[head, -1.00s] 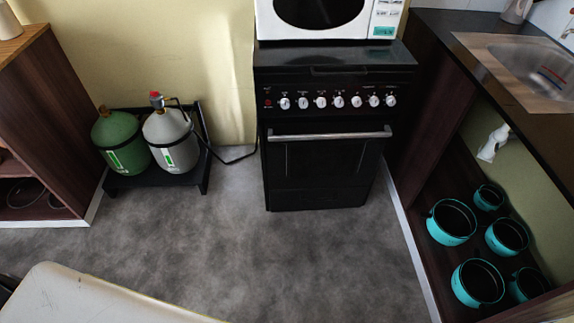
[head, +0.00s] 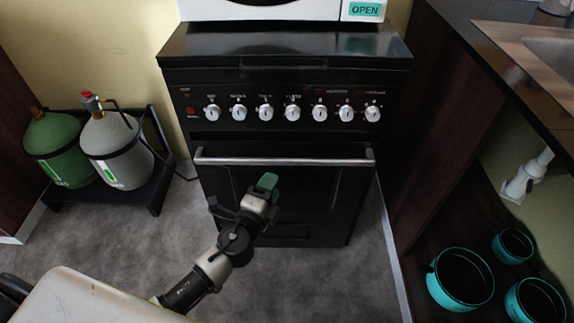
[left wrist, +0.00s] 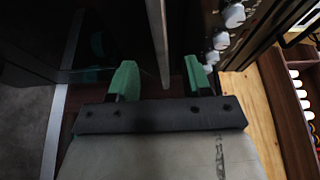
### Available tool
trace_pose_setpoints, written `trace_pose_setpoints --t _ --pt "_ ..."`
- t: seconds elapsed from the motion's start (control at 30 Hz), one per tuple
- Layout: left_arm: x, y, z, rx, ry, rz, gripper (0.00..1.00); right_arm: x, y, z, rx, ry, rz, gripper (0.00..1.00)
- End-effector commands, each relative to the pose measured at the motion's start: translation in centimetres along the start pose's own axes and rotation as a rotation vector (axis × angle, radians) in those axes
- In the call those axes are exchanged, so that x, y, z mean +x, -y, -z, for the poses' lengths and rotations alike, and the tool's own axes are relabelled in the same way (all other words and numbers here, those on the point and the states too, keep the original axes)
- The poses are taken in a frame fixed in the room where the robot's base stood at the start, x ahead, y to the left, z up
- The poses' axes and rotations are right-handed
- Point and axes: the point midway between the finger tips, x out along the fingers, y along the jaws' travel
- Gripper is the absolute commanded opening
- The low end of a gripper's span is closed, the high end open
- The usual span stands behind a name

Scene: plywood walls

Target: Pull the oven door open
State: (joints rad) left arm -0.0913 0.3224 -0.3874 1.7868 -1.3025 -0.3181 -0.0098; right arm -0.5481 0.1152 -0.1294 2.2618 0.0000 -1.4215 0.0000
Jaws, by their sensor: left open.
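The black oven (head: 285,75) stands against the wall, and its door (head: 318,200) looks shut. A silver bar handle (head: 320,162) runs across the top of the door. My left gripper (head: 266,184) is in front of the door, just below the handle in the head view. In the left wrist view, its green fingers (left wrist: 160,78) are open, with the handle bar (left wrist: 157,35) lying in line between them. I cannot tell whether a finger touches the bar. My right gripper is not in view.
A white microwave (head: 265,11) sits on the oven. A green gas bottle (head: 58,150) and a grey one (head: 118,152) stand on a rack to the left. A counter with a sink (head: 545,60) and teal pots (head: 460,280) below is on the right. Grey floor is clear before the oven.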

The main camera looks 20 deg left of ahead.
Motion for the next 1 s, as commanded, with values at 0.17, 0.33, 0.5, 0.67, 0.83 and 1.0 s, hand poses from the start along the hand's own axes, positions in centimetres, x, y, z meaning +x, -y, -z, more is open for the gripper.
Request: trace_pose_setpoints --t 0.17,0.33,0.5,0.67,0.83,1.0 --pt "2.5 0.3 0.0 0.002 0.000 0.004 0.49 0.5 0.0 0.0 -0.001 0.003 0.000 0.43" --pt "5.8 0.2 0.0 0.000 0.000 0.003 0.49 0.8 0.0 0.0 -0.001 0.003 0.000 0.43" --pt "8.6 0.1 0.0 0.000 0.000 0.001 0.49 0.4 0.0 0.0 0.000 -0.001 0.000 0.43" --pt "10.0 0.0 0.0 -0.001 0.001 0.000 0.49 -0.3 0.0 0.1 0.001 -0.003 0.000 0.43" --pt "10.5 0.0 0.0 -0.001 0.001 -0.001 0.49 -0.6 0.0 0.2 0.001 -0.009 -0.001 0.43" --pt "10.5 0.0 0.0 -0.001 0.000 -0.001 0.49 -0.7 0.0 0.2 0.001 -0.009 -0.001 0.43"
